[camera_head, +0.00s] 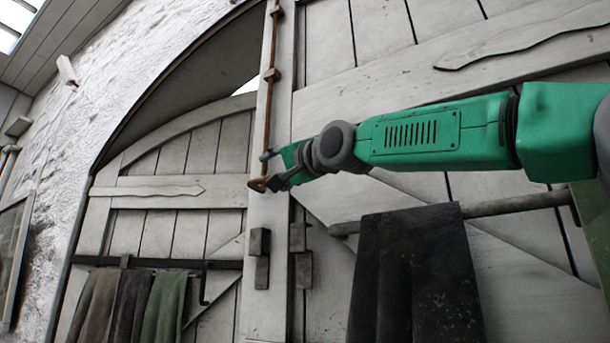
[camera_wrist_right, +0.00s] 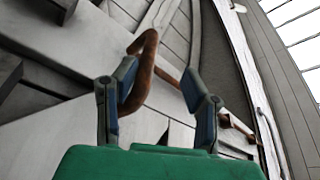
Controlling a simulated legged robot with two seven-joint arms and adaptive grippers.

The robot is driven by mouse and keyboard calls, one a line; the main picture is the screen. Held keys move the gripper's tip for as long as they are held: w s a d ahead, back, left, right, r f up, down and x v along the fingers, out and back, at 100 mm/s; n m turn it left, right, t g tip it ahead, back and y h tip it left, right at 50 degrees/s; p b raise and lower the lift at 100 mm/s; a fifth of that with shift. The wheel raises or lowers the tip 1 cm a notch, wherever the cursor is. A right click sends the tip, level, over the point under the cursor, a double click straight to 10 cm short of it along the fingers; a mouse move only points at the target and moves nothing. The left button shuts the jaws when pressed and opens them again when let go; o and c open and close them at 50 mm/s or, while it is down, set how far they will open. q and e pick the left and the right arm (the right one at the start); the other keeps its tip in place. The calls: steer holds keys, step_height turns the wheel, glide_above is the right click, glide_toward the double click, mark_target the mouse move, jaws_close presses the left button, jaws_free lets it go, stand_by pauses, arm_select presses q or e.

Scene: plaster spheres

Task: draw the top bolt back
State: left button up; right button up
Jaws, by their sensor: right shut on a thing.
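The top bolt (camera_head: 267,105) is a long, thin, rusty rod running up the edge of the pale wooden door (camera_head: 320,90) through small brackets. Its bent lower end, the handle (camera_head: 257,184), is at my right gripper (camera_head: 270,170). In the right wrist view the rusty handle (camera_wrist_right: 148,50) curves between the two fingers of my right gripper (camera_wrist_right: 159,70). The right gripper is shut on this handle; the exact contact is partly hidden. My left gripper is in neither view.
Dark cloth (camera_head: 415,275) hangs from a rail (camera_head: 510,204) below my right arm. More cloths (camera_head: 165,305) hang from a dark bar (camera_head: 222,264) on the left door leaf. Blocky fittings (camera_head: 259,258) sit below the bolt. A rough white wall (camera_head: 110,100) is at left.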

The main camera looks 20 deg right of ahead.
steer(key=b+v, duration=1.1)
steer(key=b, duration=0.1)
steer(key=shift+s+f+b, duration=0.2)
steer(key=shift+s+b, duration=0.1)
steer(key=shift+b, duration=0.1)
stand_by(0.6)
stand_by(0.8)
